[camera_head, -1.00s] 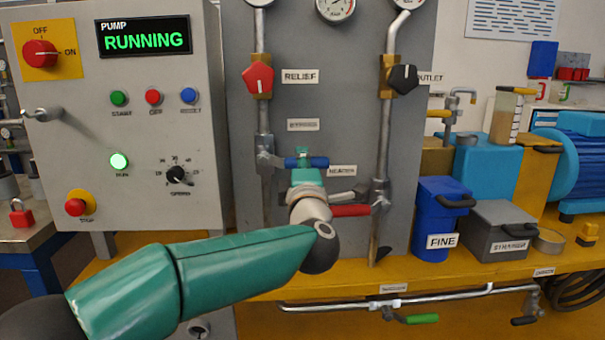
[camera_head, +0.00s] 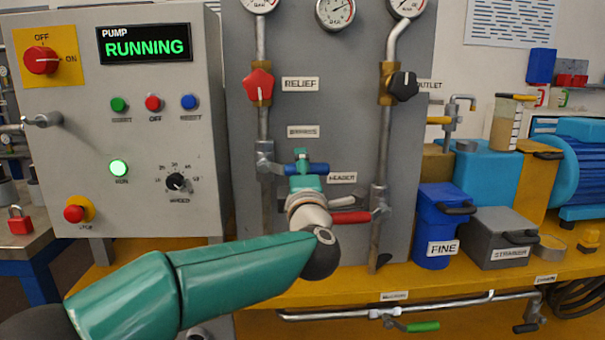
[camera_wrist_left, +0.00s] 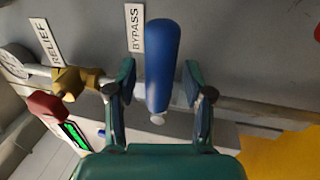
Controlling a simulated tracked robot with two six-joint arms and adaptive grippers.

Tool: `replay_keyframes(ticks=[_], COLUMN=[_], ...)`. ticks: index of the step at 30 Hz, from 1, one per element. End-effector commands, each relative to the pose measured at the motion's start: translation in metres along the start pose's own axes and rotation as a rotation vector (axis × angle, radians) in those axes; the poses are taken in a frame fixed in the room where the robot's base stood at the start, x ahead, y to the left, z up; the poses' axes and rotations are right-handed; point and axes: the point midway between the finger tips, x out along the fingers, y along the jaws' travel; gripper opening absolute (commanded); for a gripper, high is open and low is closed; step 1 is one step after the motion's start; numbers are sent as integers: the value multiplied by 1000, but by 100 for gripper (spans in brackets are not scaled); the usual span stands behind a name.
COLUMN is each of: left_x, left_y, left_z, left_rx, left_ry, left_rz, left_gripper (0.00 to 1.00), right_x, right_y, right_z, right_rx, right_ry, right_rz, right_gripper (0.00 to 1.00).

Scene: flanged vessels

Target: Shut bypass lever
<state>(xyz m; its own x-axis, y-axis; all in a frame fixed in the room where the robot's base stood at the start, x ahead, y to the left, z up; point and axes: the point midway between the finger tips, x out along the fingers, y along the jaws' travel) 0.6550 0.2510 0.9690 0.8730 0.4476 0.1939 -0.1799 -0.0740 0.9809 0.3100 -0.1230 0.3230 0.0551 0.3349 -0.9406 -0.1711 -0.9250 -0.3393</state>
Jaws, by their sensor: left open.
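The bypass lever (camera_head: 318,169) has a blue handle and lies level across the panel in the head view, below the BYPASS label (camera_head: 303,131). In the left wrist view the blue handle (camera_wrist_left: 162,65) stands between the two fingers of my left gripper (camera_wrist_left: 157,82), with a gap visible on each side. My left gripper (camera_head: 304,170) is open around the handle in the head view; its wrist hides the valve parts below. The BYPASS label (camera_wrist_left: 135,27) also shows in the wrist view. My right gripper is not in view.
A red RELIEF knob (camera_head: 259,85) is above and left; a black OUTLET knob (camera_head: 403,86) is above and right. A red lever (camera_head: 350,217) lies close beside my wrist. Vertical pipes flank the lever. A blue FINE bin (camera_head: 437,225) and grey STRAINER box (camera_head: 497,232) stand right.

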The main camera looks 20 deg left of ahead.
Motion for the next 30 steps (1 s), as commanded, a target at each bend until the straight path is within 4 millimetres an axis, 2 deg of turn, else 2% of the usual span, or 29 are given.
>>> replay_keyframes(ticks=[5,8,15,21,25,30], left_x=[-11,-25,-73,-106,-116,-119], left_y=[0,1,0,-1,-1,-1], left_z=[1,1,2,1,1,0], left_rx=[0,-1,0,-2,-1,-1], left_ry=[-2,-3,-5,-3,0,1], left_rz=[0,0,0,0,-1,0], left_gripper=[52,52,52,52,52,52], right_x=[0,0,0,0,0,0], right_y=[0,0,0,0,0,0], right_z=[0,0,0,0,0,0], right_rx=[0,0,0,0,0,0], right_ry=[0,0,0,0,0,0], right_rz=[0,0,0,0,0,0], right_gripper=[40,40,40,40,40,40])
